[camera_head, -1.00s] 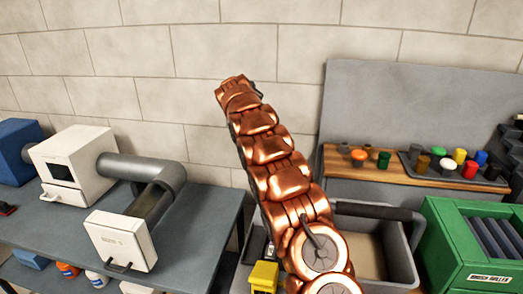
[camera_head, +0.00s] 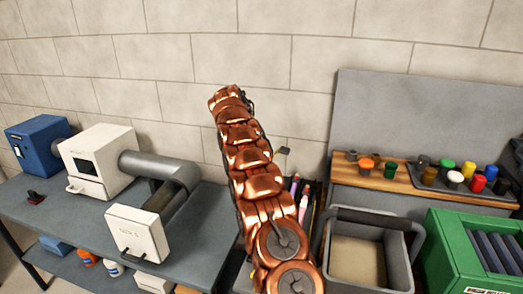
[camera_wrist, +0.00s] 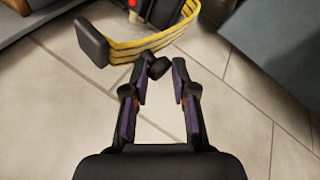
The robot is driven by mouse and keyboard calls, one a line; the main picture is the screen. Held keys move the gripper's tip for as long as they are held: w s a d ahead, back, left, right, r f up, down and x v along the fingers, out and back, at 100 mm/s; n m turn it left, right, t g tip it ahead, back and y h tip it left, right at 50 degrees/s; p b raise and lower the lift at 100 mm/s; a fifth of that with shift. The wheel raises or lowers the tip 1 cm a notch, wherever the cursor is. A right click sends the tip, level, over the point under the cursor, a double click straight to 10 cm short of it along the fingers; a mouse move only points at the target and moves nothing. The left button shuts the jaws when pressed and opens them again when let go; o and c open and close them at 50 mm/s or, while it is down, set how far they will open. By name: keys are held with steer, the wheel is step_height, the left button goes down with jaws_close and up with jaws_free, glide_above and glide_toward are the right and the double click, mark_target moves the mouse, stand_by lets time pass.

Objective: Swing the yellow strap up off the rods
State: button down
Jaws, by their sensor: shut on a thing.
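The yellow strap (camera_wrist: 155,42) with dark stripes curves across the top of the wrist view. A dark flat block (camera_wrist: 91,41) sits at its left end. My gripper (camera_wrist: 161,72) is shut on a small dark knob (camera_wrist: 158,67) at its fingertips, just below the strap. The knob's join to the strap is not clear. In the head view, several rods (camera_head: 296,187), some pink, stand upright in a dark holder right of my arm. My arm hides part of them and the gripper there. I cannot tell whether the strap still touches the rods.
A grey bin (camera_head: 408,250) with a dark handle bar and a green box (camera_head: 440,245) stand at the right. A wooden shelf (camera_head: 408,178) holds coloured caps. The left bench carries a white machine (camera_head: 97,160) with a grey duct. Tiled floor (camera_wrist: 60,115) shows below my gripper.

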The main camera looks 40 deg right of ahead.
steer(key=f, duration=0.3)
steer(key=shift+s+a+y, duration=0.3)
steer(key=c, duration=1.3)
jaws_free()
steer(key=o, duration=0.4)
steer(key=shift+w+d+r, duration=0.1)
steer(key=shift+w, duration=0.1)
steer(key=shift+w+r, duration=0.15)
steer(key=shift+r, duration=0.25)
steer(key=shift+w+r, duration=0.1)
steer(key=shift+r, duration=0.25)
steer(key=w+a+r, duration=0.1)
steer(key=a+r, duration=0.1)
steer(key=a, duration=0.5)
steer(key=w+a+r, duration=0.1)
steer(key=a+r, duration=0.1)
steer(key=a, duration=0.5)
steer(key=shift+r, duration=0.25)
steer(key=shift+a, duration=0.1)
